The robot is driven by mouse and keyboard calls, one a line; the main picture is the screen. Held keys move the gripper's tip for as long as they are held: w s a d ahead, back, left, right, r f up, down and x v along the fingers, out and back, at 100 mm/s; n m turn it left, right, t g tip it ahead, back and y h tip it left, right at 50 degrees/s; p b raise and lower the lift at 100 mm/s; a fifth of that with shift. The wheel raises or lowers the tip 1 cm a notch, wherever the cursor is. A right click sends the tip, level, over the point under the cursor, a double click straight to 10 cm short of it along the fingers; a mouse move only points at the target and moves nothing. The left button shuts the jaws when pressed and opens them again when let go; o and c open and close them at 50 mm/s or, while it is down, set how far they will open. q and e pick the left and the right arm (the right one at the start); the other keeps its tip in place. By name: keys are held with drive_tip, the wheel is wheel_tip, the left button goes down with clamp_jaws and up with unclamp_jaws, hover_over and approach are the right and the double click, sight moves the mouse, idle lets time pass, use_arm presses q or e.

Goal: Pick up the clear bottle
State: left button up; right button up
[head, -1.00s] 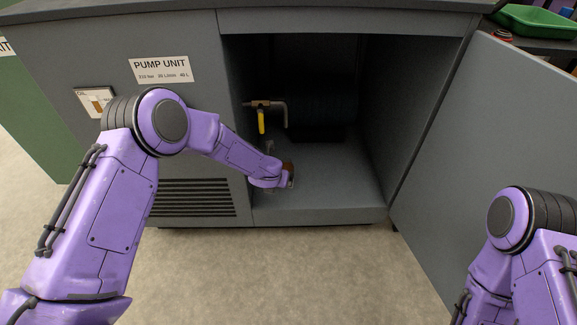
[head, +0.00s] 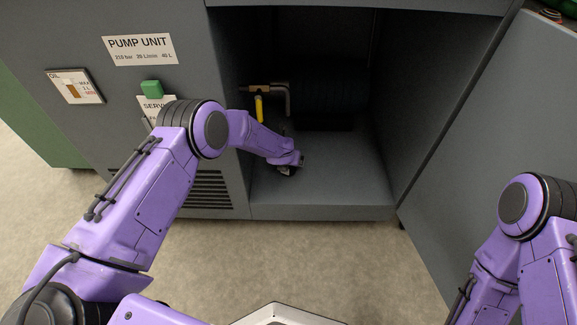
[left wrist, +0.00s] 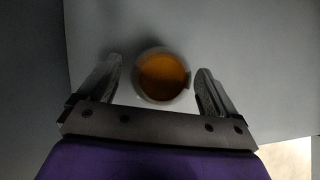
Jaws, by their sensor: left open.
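The clear bottle (left wrist: 163,77) shows in the left wrist view as a round pale rim with amber liquid inside, seen end-on. My left gripper (left wrist: 160,68) is open, with one finger on each side of the bottle and a gap at both sides. In the head view, my left gripper (head: 288,171) is low inside the open cabinet, near its left front, and the bottle there is mostly hidden by it. My right gripper is outside the views; only part of that arm shows at the lower right.
The pump cabinet floor (head: 335,185) is clear to the right of my left gripper. A pipe with a yellow-handled valve (head: 260,107) juts from the left inner wall above the gripper. A dark cylinder (head: 325,95) fills the back. The open door (head: 485,120) stands at right.

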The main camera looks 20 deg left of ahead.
use_arm(q)
drive_tip(key=shift+w+f, duration=0.3)
drive_tip(key=shift+f, duration=0.2)
drive_tip(key=shift+r, duration=0.15)
drive_tip(key=c, duration=1.3)
